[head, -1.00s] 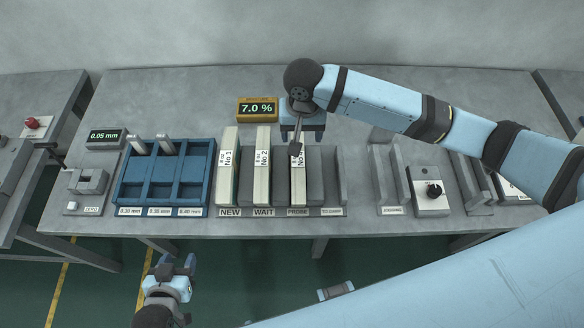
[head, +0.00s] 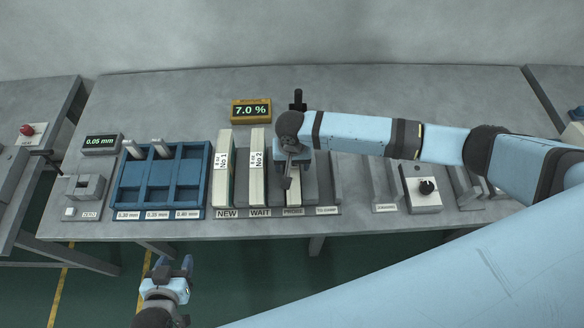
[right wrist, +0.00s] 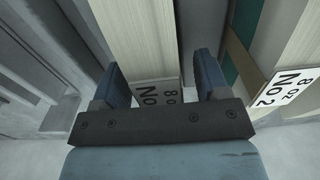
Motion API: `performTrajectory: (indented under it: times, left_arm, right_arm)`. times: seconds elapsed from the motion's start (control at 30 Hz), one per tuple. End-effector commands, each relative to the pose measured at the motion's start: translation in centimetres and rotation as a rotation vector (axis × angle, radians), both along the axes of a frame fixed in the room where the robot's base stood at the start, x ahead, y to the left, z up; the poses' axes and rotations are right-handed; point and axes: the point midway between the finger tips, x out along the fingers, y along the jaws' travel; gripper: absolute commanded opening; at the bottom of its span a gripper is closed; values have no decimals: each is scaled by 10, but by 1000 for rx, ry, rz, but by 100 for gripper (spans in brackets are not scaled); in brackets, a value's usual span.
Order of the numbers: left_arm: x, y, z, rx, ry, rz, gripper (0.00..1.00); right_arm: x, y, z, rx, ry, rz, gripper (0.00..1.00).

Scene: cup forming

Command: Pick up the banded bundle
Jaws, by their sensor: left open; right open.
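A pale bundle (head: 293,193) stands upright in the slot marked PROBE, partly hidden by my right gripper. In the right wrist view the same bundle (right wrist: 142,38) runs between the two blue fingers, its white label partly covered by the gripper body. My right gripper (right wrist: 158,72) is open, a finger on either side of the bundle; I cannot tell whether they touch it. Bundle No 1 (head: 225,172) stands in NEW and bundle No 2 (head: 258,172) in WAIT. My left gripper (head: 176,268) is open and empty, low in front of the table.
Bundle No 2 (right wrist: 292,90) is close beside my right gripper. The TO CLAMP slot (head: 326,190) right of PROBE looks empty. A yellow display reading 7.0 % (head: 251,110) stands behind. A blue tray (head: 163,182) is at left, a knob box (head: 422,190) at right.

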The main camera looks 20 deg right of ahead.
Motion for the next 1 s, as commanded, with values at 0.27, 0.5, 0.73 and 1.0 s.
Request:
performTrajectory:
  times: [0.27,0.5,0.73,1.0]
  left_arm:
    - [0,0,0,0,1,0,52]
    - [0,0,-1,0,1,0,52]
    - [-1,0,0,1,2,0,52]
    - [-1,0,-2,0,2,1,52]
  right_arm:
    - [0,0,-2,1,0,0,61]
    - [0,0,-2,1,0,0,6]
    - [0,0,-1,2,-2,0,0]
    - [1,0,11,3,-2,0,0]
